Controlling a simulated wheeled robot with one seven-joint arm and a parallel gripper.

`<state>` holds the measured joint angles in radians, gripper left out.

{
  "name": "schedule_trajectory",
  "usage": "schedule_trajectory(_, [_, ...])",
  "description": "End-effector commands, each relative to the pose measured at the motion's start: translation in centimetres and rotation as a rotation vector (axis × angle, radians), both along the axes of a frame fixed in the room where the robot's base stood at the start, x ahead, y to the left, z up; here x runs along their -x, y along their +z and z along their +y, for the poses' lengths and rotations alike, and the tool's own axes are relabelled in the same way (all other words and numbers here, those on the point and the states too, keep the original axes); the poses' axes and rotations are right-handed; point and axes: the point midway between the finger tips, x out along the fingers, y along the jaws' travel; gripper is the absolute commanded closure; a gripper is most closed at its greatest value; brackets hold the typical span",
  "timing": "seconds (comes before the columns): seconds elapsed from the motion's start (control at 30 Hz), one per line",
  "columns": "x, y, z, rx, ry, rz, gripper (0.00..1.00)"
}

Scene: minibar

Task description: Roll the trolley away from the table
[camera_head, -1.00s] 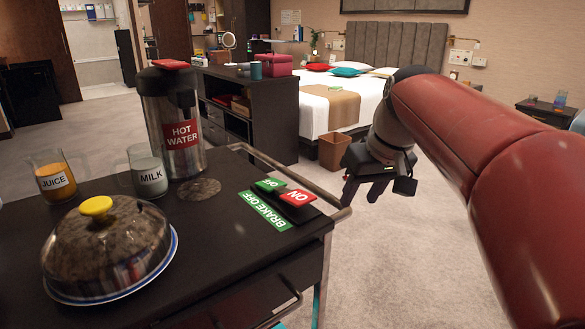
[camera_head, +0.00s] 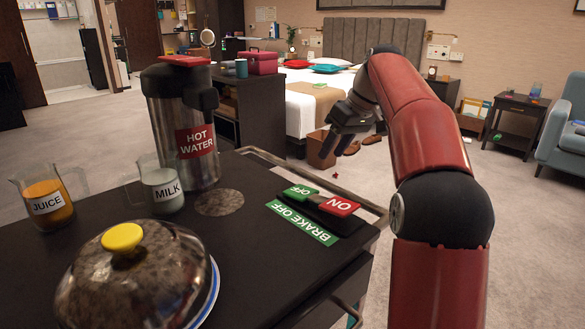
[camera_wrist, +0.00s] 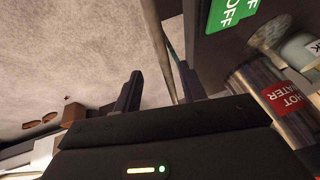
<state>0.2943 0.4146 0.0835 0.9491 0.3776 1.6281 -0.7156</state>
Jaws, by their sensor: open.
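The trolley has a dark top (camera_head: 250,262) and a metal rail handle (camera_head: 368,205) along its far right end. On the top are a green OFF switch (camera_head: 300,191), a red ON switch (camera_head: 338,205) and a green BRAKE OFF label (camera_head: 302,223). My gripper (camera_head: 337,150) is open and empty, beyond the rail in the head view. In the wrist view, the rail (camera_wrist: 160,38) runs through the gap between my open fingers (camera_wrist: 160,88); I cannot tell how far it is from them. The table is not identifiable.
The trolley carries a hot water flask (camera_head: 180,125), a juice jug (camera_head: 45,203), a milk jug (camera_head: 162,188) and a domed cover (camera_head: 135,275).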

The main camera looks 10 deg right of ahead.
Motion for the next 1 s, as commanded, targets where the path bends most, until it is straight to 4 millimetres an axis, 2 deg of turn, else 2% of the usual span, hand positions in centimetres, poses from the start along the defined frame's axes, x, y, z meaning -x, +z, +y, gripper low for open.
schedule_trajectory(0.17, [-0.3,-0.9,0.2,-0.002,0.005,0.0,0.59])
schedule_trajectory(0.4, [-1.0,-4.4,1.6,-0.002,0.008,0.002,0.59])
schedule_trajectory(0.6, [-1.6,-6.5,2.5,-0.001,0.007,0.0,0.59])
schedule_trajectory(0.97, [-1.8,-7.1,2.7,0.0,0.006,-0.001,0.59])
schedule_trajectory(1.0, [-1.8,-7.1,2.7,0.0,0.006,-0.001,0.61])
